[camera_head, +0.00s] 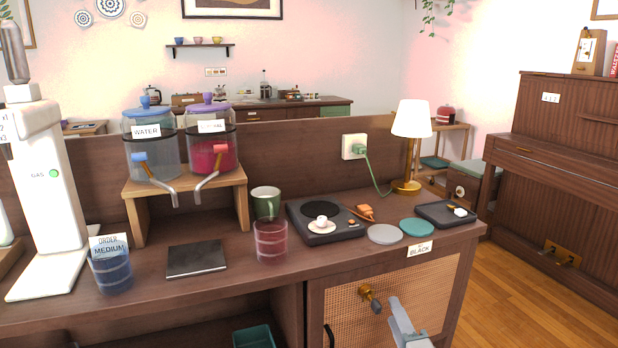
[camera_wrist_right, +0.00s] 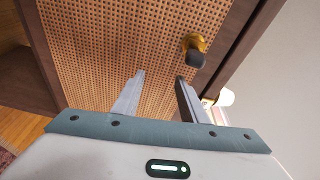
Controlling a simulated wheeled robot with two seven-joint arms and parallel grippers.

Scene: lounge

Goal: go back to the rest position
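My right gripper (camera_head: 402,322) shows at the bottom edge of the head view, in front of the woven cabinet door (camera_head: 400,290). In the right wrist view its two grey fingers (camera_wrist_right: 158,82) are spread apart with nothing between them. The woven panel (camera_wrist_right: 105,50) lies beyond the fingertips. A brass knob with a dark end (camera_wrist_right: 195,48) sits beyond the right finger, apart from it as far as I can tell; it also shows in the head view (camera_head: 368,295). My left gripper is not in either view.
Two drink dispensers (camera_head: 152,150) stand behind. Open floor (camera_head: 530,300) lies at right.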

